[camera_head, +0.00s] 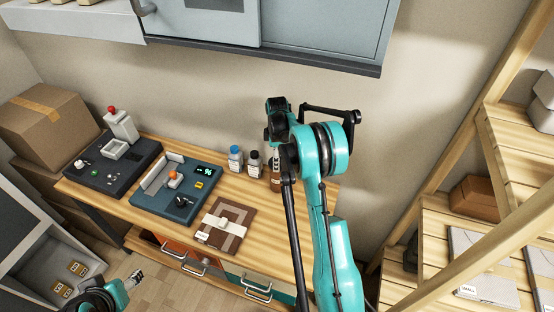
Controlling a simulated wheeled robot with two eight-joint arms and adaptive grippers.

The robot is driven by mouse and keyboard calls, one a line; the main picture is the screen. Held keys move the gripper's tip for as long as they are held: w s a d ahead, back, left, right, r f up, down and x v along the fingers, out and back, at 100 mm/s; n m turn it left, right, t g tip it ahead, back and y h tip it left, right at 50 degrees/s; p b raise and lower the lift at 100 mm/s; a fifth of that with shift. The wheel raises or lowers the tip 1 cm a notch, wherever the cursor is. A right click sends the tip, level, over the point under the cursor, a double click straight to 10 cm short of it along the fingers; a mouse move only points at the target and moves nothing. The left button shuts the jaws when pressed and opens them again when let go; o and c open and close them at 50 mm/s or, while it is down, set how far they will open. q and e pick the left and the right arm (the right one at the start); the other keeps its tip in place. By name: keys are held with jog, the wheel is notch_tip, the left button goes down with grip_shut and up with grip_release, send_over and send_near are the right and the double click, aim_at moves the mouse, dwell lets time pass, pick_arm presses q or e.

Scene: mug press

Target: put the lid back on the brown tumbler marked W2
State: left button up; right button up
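A brown upright container (275,181), which looks like the brown tumbler, stands on the wooden bench near the wall, right of two small bottles. My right arm hides much of it, and I cannot read a W2 mark. My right gripper (276,142) is just above it, pointing down; its fingers are mostly hidden by the arm, so I cannot tell whether it is open or holds anything. I cannot make out the lid. My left gripper (134,279) is low at the left, away from the bench top; its finger opening is too small to tell.
A blue-capped bottle (235,158) and a dark-capped bottle (254,164) stand close left of the container. A brown board (238,216), a press device with a green display (181,190) and a dark device (110,165) occupy the bench. Wooden shelving (440,212) rises at right.

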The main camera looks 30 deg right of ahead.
dwell(0.4)
jog(key=o, duration=1.3)
jog(key=shift+c, duration=0.2)
jog(key=shift+r+p, duration=1.7)
jog(key=shift+r, duration=1.8)
grip_shut()
